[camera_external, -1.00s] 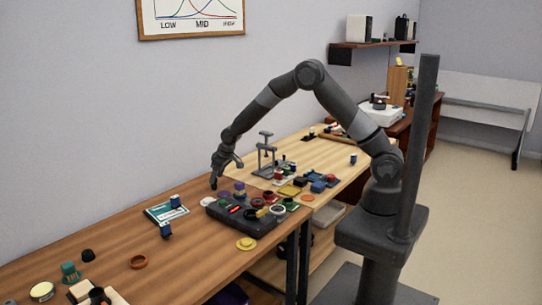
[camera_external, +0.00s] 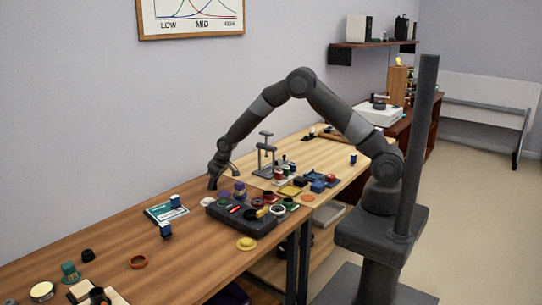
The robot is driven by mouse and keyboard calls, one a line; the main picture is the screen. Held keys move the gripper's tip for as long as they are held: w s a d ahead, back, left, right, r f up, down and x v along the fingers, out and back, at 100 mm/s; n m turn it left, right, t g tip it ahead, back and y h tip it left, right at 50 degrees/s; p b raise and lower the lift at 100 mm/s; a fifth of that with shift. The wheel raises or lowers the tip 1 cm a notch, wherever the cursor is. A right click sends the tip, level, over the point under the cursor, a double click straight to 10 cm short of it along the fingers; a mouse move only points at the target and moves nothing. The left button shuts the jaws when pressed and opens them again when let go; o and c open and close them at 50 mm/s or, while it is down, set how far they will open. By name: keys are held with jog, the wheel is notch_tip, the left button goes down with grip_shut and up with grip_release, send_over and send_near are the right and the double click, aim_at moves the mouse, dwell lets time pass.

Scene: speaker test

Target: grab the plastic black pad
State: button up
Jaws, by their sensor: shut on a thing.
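My gripper (camera_external: 221,180) is low over the back left of the black tray (camera_external: 240,223), near the white round piece. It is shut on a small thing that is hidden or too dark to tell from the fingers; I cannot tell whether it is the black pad. A small black domed piece (camera_external: 88,255) lies apart on the wooden table at the left. No other plain black pad can be made out at this size.
The tray carries several coloured round parts. A teal-and-white card (camera_external: 160,214), blue-and-white pieces, a yellow disc (camera_external: 246,244) and an orange ring (camera_external: 138,262) lie around it. A grey press stand (camera_external: 266,158) stands behind on the lighter table.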

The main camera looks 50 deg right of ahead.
jog(key=c, duration=0.4)
jog(key=shift+r, duration=0.1)
